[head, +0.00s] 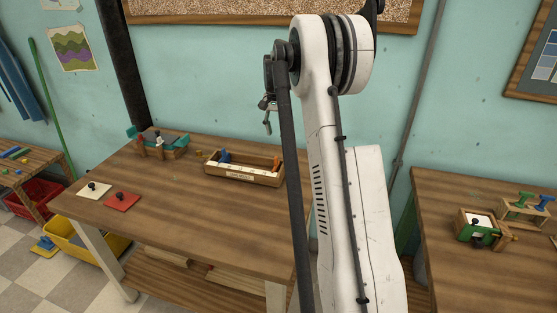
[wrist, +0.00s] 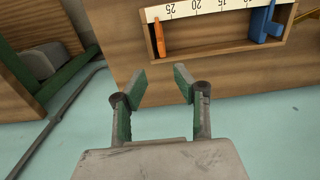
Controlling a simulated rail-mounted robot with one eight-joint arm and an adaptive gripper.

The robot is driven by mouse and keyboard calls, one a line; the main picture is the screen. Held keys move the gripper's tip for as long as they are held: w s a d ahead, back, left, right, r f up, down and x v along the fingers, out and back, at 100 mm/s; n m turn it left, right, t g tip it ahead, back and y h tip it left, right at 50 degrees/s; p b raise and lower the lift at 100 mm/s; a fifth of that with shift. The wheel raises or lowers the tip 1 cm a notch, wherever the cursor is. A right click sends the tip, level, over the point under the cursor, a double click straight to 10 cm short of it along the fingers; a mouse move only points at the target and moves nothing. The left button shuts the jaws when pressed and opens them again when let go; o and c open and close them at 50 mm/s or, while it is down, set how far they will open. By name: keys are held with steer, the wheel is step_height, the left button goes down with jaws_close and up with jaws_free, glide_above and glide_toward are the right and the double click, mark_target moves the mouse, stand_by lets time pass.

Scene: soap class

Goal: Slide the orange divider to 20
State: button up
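The orange divider (head: 276,163) stands in a shallow wooden box (head: 240,179) on the table, toward the box's right end. In the wrist view the orange divider (wrist: 159,40) is near the box's left end, a little past the 25 on the cream number scale (wrist: 208,8), which appears upside down. The 20 mark is right of it there. A blue divider (wrist: 262,24) stands near the other end; it also shows in the head view (head: 224,156). My gripper (wrist: 160,86) is open and empty, its fingertips apart from the box. In the head view my gripper (head: 267,115) hangs above the table.
A wooden holder with teal parts (head: 158,143) stands at the table's back left. The table's middle front is clear. Another table (head: 470,270) stands at the right.

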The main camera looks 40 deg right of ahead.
mark_target(276, 157)
step_height(276, 157, down, 13)
steer(key=shift+f, duration=0.2)
stand_by(0.3)
steer(key=shift+c, duration=0.3)
jaws_close()
